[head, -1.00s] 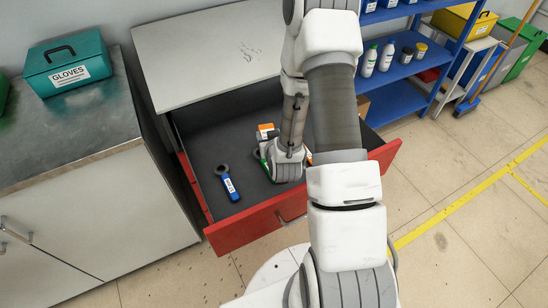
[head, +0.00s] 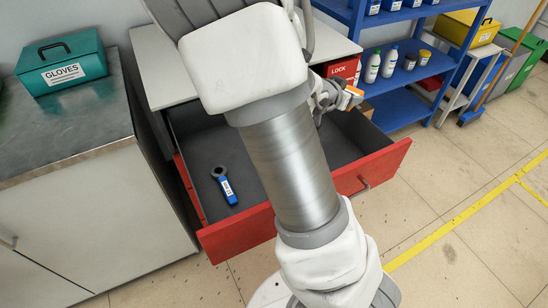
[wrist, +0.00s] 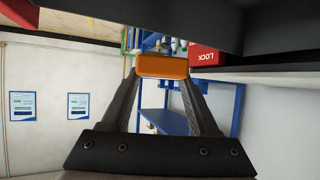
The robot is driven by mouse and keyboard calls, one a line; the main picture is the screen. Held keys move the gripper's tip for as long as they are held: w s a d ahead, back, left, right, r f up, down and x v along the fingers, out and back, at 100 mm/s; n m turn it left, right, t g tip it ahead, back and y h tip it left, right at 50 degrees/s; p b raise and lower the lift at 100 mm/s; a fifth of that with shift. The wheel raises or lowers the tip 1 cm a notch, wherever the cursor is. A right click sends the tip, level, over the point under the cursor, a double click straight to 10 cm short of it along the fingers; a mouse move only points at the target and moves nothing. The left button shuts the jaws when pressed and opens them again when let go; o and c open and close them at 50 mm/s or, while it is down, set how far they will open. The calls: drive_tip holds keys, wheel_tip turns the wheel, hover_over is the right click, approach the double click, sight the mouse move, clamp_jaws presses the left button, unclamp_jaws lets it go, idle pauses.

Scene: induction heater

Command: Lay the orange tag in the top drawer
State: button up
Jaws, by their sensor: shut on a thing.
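The orange tag (wrist: 162,66) is clamped between the fingertips of my gripper (wrist: 163,76) in the wrist view. In the head view, the tag (head: 353,94) shows in my gripper (head: 346,99), raised above the right rear of the drawer, near the red LOCK box. The red top drawer (head: 238,234) stands pulled open under the grey cabinet top, with a dark lining. A blue tag (head: 226,186) with a dark ring end lies in its left part. My arm hides the drawer's middle.
A blue shelf (head: 398,107) with bottles stands behind to the right. A worktop with a teal GLOVES box (head: 62,65) is at left. The drawer's left floor is mostly clear.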

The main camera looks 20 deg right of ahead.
wheel_tip(320, 180, down, 18)
drive_tip(key=b, duration=1.1)
drive_tip(key=shift+s+d, duration=0.1)
drive_tip(key=shift+r, duration=0.1)
drive_tip(key=o, duration=1.3)
drive_tip(key=shift+o, duration=0.2)
